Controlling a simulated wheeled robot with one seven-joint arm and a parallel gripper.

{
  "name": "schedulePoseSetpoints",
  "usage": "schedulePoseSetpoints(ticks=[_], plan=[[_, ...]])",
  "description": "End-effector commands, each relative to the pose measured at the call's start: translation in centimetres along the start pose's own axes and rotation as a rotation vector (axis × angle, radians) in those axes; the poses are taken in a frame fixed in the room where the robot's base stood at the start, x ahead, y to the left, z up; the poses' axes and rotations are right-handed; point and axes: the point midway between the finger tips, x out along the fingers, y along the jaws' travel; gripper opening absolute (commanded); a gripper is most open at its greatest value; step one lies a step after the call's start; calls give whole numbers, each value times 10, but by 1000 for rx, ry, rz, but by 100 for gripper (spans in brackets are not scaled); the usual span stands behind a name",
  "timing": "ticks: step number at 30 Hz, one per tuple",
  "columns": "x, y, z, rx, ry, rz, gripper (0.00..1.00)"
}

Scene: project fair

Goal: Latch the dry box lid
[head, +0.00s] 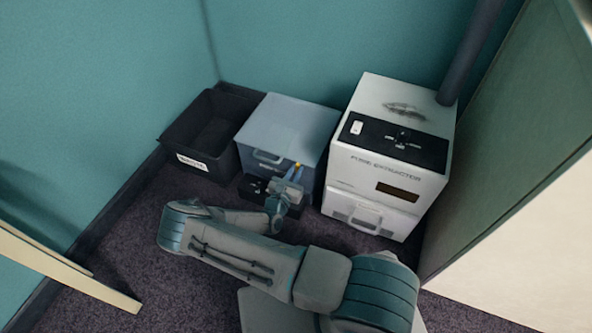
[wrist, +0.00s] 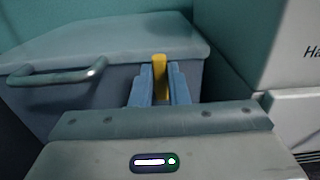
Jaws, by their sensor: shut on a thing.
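The dry box (head: 287,122) is a blue-grey box with a flat lid (wrist: 110,48) lying down on it. A handle (head: 268,158) is on its front; in the wrist view the handle (wrist: 55,74) is at the left. A yellow latch (wrist: 160,65) stands upright at the front of the box, right of the handle. My gripper (wrist: 162,80) has its blue fingers shut on the latch, one on each side. In the head view my gripper (head: 293,177) is at the box's front; the latch's lower part is hidden.
A white fume extractor (head: 388,162) stands close on the right, with a grey duct (head: 468,50) rising from it. A black labelled bin (head: 197,163) stands on the left. A tall panel (head: 510,140) is at far right. Dark carpet (head: 140,245) is clear at front left.

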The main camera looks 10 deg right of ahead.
Motion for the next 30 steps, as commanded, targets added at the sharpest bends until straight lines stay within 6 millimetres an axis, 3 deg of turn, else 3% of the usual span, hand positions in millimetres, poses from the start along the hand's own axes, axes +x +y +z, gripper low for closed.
schedulePoseSetpoints(ticks=[7,8,9,10,20,25,30], plan=[[0,-1,-1,-4,1,-1,0],[0,-1,-1,-4,1,-1,23],[0,-1,-1,-3,1,-1,34],[0,-1,-1,-3,1,-1,36],[-4,0,0,-1,1,0,36],[-27,0,2,-1,2,2,36],[-66,0,2,-1,3,3,36]])
